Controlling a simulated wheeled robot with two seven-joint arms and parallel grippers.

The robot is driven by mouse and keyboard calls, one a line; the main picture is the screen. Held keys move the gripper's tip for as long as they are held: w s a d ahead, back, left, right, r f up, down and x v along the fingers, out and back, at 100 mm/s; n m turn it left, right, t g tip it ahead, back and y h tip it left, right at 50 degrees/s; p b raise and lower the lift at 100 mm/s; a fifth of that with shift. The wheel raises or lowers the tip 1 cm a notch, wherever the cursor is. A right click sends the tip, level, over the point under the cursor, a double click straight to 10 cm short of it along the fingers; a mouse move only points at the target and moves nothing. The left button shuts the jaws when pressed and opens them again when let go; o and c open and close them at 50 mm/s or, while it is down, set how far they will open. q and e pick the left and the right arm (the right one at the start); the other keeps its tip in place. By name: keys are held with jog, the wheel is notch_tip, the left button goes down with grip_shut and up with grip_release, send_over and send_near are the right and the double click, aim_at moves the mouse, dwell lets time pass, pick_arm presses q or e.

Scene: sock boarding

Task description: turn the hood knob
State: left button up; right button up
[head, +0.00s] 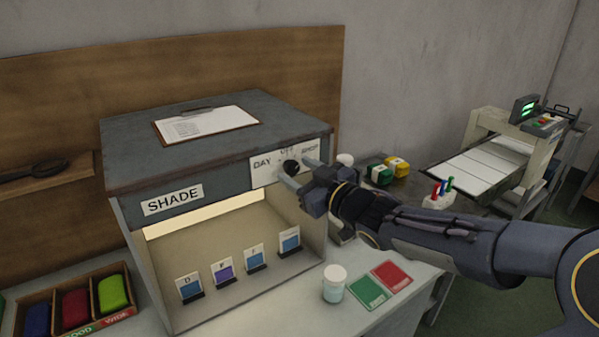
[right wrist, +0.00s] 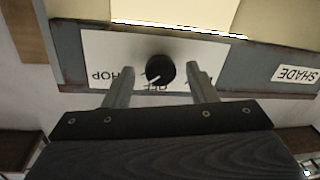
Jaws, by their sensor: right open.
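The hood knob (head: 291,166) is a round black dial on a white label plate on the front of the grey shade hood (head: 125,182). The plate reads DAY, OFF and SHOP. In the right wrist view the knob (right wrist: 160,70) shows a white pointer mark, and the picture is upside down. My right gripper (head: 296,172) is open, its two fingers reaching toward the plate. In the right wrist view the fingers (right wrist: 158,85) stand on either side of the knob with gaps. I cannot tell how deep they reach around it. My left gripper is not in view.
Inside the lit hood stand several small cards (head: 223,272). A white-lidded jar (head: 334,284) and green and red cards (head: 391,275) lie on the table at right. A box of coloured items (head: 75,304) is at lower left. A press machine (head: 490,150) stands at back right.

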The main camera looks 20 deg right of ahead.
jog(key=c, duration=1)
jog(key=n+b, duration=0.2)
jog(key=n, duration=0.1)
jog(key=shift+n, duration=0.4)
jog(key=n+b, duration=0.1)
jog(key=n, duration=0.4)
jog(key=shift+a+r+g+h+b, duration=0.1)
jog(key=shift+g+h+b, duration=0.2)
jog(key=shift+g+h, duration=0.1)
jog(key=shift+n, duration=0.3)
jog(key=o, duration=1)
